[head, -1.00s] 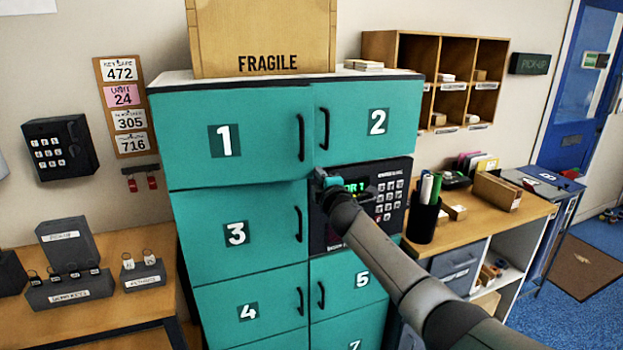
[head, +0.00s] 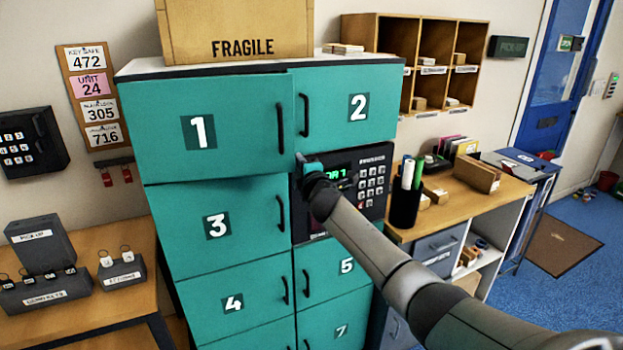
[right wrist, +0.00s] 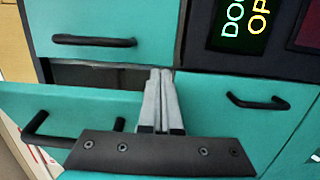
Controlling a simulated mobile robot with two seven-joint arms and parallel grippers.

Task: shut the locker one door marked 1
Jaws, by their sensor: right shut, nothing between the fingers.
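The teal locker door marked 1 (head: 240,125) is at the top left of the locker bank and stands slightly ajar. In the right wrist view its edge and black handle (right wrist: 75,128) are at the lower left, with a dark gap (right wrist: 105,78) between it and door 2. My right gripper (head: 308,165) is shut and empty, at the lower right corner of door 1. In the right wrist view its closed fingers (right wrist: 162,72) are beside the gap; I cannot tell if they touch the door. My left gripper is not in view.
Door 2 (head: 380,105) and door 3 (head: 180,235) look closed. The keypad panel (head: 373,165) is right behind my right gripper, its lit display partly hidden. A FRAGILE carton (head: 240,20) stands on top.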

